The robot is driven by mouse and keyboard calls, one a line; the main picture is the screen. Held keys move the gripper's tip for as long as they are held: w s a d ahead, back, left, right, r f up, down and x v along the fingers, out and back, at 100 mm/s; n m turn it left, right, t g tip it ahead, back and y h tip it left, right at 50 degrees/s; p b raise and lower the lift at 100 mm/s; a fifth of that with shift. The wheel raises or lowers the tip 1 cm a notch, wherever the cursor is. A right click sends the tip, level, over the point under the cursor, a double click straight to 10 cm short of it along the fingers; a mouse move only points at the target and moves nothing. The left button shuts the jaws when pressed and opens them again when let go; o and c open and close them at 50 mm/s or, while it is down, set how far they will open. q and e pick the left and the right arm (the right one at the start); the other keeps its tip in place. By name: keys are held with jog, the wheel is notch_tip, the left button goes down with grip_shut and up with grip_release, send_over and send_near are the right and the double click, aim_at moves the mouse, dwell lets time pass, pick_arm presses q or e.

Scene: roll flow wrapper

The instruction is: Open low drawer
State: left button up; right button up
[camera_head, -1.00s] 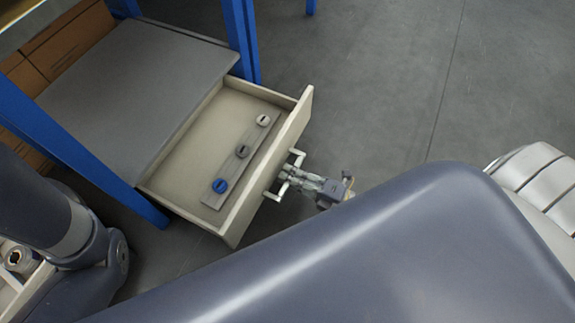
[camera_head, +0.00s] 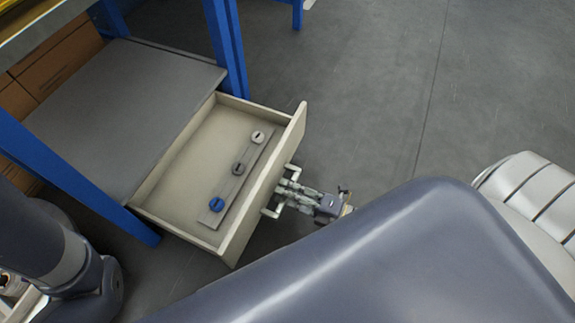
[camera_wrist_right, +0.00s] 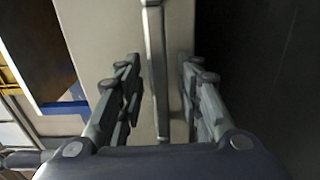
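The low drawer (camera_head: 172,209) is pulled well out from under the blue-legged bench in the head view. Its pale front panel (camera_head: 262,190) carries a metal bar handle (camera_head: 270,212). My right gripper (camera_head: 281,192) is at the handle, outside the panel. In the right wrist view, the handle bar (camera_wrist_right: 157,70) runs between the two fingers of my right gripper (camera_wrist_right: 158,85). Gaps show on both sides of the bar, so the fingers look open around it. My left gripper is not in view.
Inside the drawer lies a grey strip (camera_head: 228,192) with a blue round piece (camera_head: 216,205) and two greyish ones. A grey shelf (camera_head: 115,110) and blue legs (camera_head: 60,170) frame the drawer. The floor (camera_head: 370,80) at the right is clear.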

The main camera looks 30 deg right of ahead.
jog(key=v, duration=1.2)
jog(key=shift+d, duration=0.1)
